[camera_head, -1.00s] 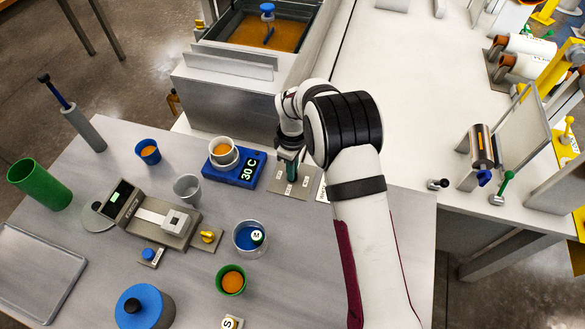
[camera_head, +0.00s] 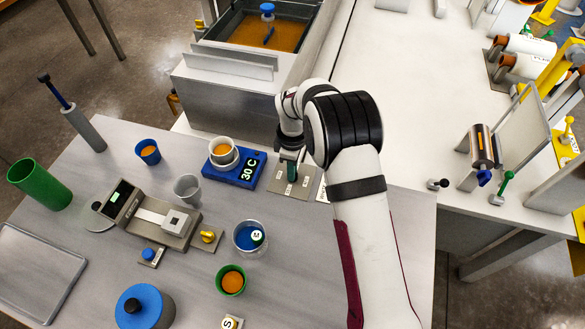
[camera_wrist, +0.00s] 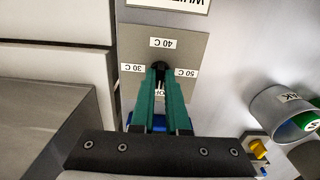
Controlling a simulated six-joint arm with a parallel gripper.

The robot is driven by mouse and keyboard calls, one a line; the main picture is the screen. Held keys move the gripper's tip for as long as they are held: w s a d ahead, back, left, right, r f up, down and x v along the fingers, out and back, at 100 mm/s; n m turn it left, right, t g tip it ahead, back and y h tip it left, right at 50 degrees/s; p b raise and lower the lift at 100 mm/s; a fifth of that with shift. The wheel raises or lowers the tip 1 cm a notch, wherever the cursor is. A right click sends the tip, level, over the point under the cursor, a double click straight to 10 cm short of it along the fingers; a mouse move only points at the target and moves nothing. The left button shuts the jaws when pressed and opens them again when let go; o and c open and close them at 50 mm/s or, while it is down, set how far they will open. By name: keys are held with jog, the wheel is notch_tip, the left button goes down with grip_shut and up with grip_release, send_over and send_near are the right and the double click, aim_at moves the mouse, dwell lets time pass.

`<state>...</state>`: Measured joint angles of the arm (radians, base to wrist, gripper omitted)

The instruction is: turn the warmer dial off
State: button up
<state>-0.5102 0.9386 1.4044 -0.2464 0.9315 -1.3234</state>
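The warmer dial is a small black knob (camera_wrist: 160,65) on a grey plate (camera_wrist: 193,48) marked 30 C, 40 C and 50 C. A further label, partly hidden between the fingers, looks like OFF. My gripper (camera_wrist: 160,73) has its green fingertips close together on the two sides of the knob and looks shut on it. In the head view my gripper (camera_head: 290,172) points down at the plate (camera_head: 275,186), and the knob is hidden there. The blue warmer (camera_head: 232,175) stands left of the plate, its display reads 30 C, and it holds a cup of orange resin (camera_head: 222,149).
A grey scale (camera_head: 152,217) with a yellow knob (camera_head: 208,237), a clear cup (camera_head: 187,188) and a cup with blue content (camera_head: 249,237) stand left of my arm. A metal tank (camera_head: 235,95) stands behind the plate.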

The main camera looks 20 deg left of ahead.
jog(key=o, duration=0.4)
notch_tip(320, 180, up, 16)
jog(key=shift+f, duration=0.1)
dwell(0.4)
jog(key=s+d+r+m, duration=0.7)
jog(key=d+m, duration=0.1)
jog(key=d, duration=0.2)
jog(key=s+d+m, duration=0.3)
jog(key=s+m, duration=0.2)
jog(key=s, duration=0.2)
jog(key=s+d+f+m+y, duration=0.1)
jog(key=s+d+m, duration=0.2)
jog(key=s+m, duration=0.2)
jog(key=s+d+f+m, duration=0.1)
jog(key=s+d+m, duration=0.3)
jog(key=s, duration=0.6)
jog(key=shift+s+f+m+y, duration=0.15)
jog(key=shift+m+y, duration=0.25)
jog(key=shift+m, duration=0.5)
